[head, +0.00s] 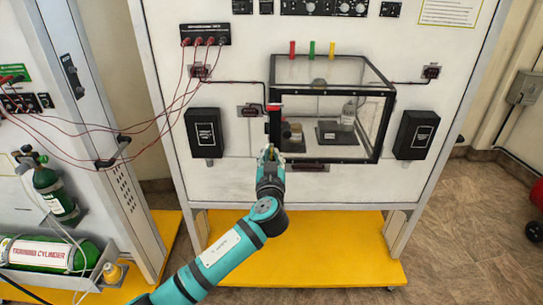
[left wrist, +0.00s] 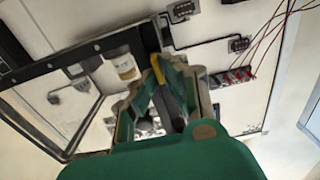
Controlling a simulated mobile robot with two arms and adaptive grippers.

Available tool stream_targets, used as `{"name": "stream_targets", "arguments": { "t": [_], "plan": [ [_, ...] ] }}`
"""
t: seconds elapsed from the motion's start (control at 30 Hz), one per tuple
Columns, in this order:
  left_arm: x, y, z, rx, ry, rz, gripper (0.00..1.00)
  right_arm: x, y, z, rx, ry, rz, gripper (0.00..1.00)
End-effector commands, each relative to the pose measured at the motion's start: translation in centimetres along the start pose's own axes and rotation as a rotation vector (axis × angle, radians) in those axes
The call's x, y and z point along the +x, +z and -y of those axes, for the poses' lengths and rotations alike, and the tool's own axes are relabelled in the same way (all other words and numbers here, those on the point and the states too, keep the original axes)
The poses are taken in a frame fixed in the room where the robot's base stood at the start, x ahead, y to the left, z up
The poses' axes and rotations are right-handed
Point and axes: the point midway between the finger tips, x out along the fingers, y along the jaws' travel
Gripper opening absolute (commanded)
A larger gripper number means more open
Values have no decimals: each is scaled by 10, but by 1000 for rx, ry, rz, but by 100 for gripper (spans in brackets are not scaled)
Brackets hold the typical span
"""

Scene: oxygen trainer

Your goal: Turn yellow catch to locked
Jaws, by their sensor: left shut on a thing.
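The clear box (head: 376,112) with a black frame is mounted on the white panel. My left gripper (head: 268,153) is at the box's lower left front corner in the head view. In the left wrist view my left gripper (left wrist: 158,75) is shut on a yellow piece (left wrist: 157,68), which looks like the yellow catch, beside the black frame edge. The fingers hide most of the catch, so I cannot tell its exact turn. A red piece (head: 273,107) sits higher on the same left edge. My right gripper is not in view.
Red, green and yellow tabs (head: 332,48) stand above the box. Inside are a jar (head: 296,133) and a bottle (head: 348,113). Dark boxes (head: 205,133) flank it. Red cables (head: 183,80) hang at the left. A yellow base (head: 300,255) lies below the panel.

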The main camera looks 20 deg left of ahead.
Motion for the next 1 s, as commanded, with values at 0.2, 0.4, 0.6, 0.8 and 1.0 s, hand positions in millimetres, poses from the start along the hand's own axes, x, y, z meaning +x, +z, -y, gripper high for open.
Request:
{"name": "stream_targets", "arguments": {
  "t": [0.2, 0.4, 0.6, 0.8, 1.0],
  "plan": [
    [0, 0, 0, 15, 0, 0, 0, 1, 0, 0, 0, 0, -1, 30],
    [0, 1, -1, 87, -1, 1, 0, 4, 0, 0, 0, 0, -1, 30],
    [0, 2, -2, 233, -1, 1, 0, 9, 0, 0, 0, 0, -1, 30],
    [0, 2, -5, 420, -1, 1, 0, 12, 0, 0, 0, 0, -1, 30],
    [0, 2, -7, 610, 0, 1, 0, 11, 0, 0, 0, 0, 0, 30]
  ]
}}
